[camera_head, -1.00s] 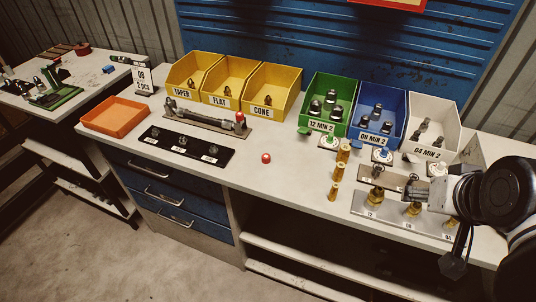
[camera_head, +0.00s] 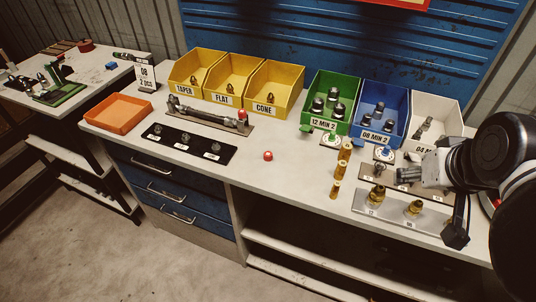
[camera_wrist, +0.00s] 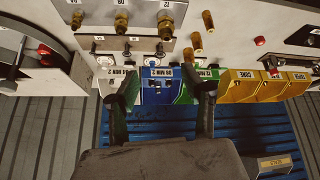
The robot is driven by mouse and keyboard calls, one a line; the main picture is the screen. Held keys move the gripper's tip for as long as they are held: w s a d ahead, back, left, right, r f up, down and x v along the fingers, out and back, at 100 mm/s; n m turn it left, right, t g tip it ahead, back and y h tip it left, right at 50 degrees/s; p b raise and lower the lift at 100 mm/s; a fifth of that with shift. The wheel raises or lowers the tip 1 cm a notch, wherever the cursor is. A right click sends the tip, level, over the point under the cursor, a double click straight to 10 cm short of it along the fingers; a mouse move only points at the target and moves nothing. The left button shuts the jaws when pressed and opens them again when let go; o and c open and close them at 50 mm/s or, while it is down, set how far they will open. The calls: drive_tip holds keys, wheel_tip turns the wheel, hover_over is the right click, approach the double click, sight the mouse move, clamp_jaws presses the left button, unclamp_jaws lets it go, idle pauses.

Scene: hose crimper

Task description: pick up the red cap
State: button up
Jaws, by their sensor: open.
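A small red cap (camera_head: 268,156) stands alone on the bench top in the head view, in front of the yellow bins. It shows in the wrist view (camera_wrist: 260,41) at the upper right, well away from my fingers. Another red cap (camera_head: 242,117) sits at the right end of the hose assembly (camera_head: 205,115); it shows in the wrist view (camera_wrist: 270,62) too. My gripper (camera_wrist: 163,90) is open and empty. In the head view it is at the right, over the fittings area and far from the lone red cap.
Yellow bins (camera_head: 230,98), a green bin (camera_head: 325,126), a blue bin (camera_head: 377,137) and a white bin (camera_head: 450,118) line the back. Brass pieces (camera_head: 340,170) stand between my gripper and the lone cap. An orange tray (camera_head: 118,113) and black strip (camera_head: 187,143) lie left.

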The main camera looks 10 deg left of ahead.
drive_tip(key=w+a+r+n+g+p, duration=0.2)
drive_tip(key=w+a+r+n, duration=0.15)
drive_tip(key=w+a, duration=0.45)
drive_tip(key=n+g+p, duration=0.3)
drive_tip(key=n+g, duration=0.1)
drive_tip(key=n, duration=0.7)
hover_over(267, 153)
wheel_tip(267, 153, down, 11)
drive_tip(key=f, duration=0.7)
drive_tip(key=shift+w+d+f+p, duration=0.15)
drive_tip(key=shift+d+f+p, duration=0.1)
drive_tip(key=shift+d+p, duration=0.05)
drive_tip(key=shift+s+a+f+p, duration=0.1)
drive_tip(key=shift+f+p, duration=0.15)
drive_tip(key=shift+f, duration=1.1)
drive_tip(key=shift+s+a+f+p, duration=0.1)
drive_tip(key=shift+f+p, duration=0.1)
drive_tip(key=shift+f, duration=1.1)
drive_tip(key=c, duration=0.8)
drive_tip(key=shift+r, duration=0.1)
